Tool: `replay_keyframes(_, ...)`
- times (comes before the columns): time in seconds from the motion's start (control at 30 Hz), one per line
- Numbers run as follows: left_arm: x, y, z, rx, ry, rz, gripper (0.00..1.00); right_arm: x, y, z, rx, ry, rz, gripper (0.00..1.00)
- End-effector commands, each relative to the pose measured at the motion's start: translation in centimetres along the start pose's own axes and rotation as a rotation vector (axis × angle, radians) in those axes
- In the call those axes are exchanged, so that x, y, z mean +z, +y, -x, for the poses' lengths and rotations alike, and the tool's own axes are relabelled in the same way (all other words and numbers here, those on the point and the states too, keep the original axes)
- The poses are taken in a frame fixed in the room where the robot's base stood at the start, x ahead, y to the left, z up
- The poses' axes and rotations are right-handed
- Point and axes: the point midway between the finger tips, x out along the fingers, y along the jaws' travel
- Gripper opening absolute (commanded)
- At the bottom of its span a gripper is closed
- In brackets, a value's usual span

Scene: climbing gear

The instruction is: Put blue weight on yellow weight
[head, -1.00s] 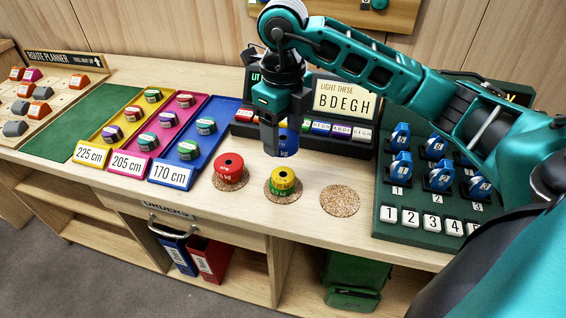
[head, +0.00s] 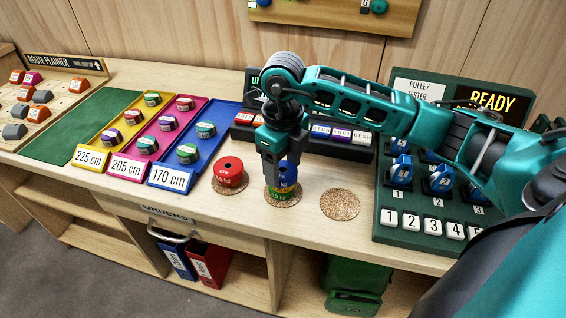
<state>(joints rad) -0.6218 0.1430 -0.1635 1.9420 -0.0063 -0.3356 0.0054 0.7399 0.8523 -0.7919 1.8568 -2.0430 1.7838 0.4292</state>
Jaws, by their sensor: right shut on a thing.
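The blue weight (head: 285,175) is held by my right gripper (head: 281,172), which is shut on it from above. It sits directly over the yellow weight (head: 279,191), and the two look stacked or nearly touching; a small gap cannot be ruled out. A green weight (head: 278,198) shows under the yellow one, on the middle cork mat (head: 296,190). The gripper hides part of the blue and yellow weights. My left gripper is not in view.
A red weight (head: 230,172) sits on the left cork mat (head: 217,188), close to the gripper. The right cork mat (head: 340,204) is empty. A green pulley board (head: 400,238) stands at right. Yellow, pink and blue trays (head: 218,143) lie at left.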

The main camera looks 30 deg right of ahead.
Motion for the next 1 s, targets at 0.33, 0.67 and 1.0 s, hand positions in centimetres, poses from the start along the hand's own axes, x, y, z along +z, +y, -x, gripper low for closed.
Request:
replay_keyframes(0.33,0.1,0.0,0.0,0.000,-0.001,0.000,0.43,0.0,0.0,0.0,0.000,0.001,0.000,0.88)
replay_keyframes(0.67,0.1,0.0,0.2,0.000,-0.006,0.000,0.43,0.1,0.0,1.2,-0.001,-0.002,0.000,0.88)
replay_keyframes(1.0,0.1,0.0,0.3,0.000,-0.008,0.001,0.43,0.1,0.0,8.3,-0.001,-0.006,0.001,0.88)
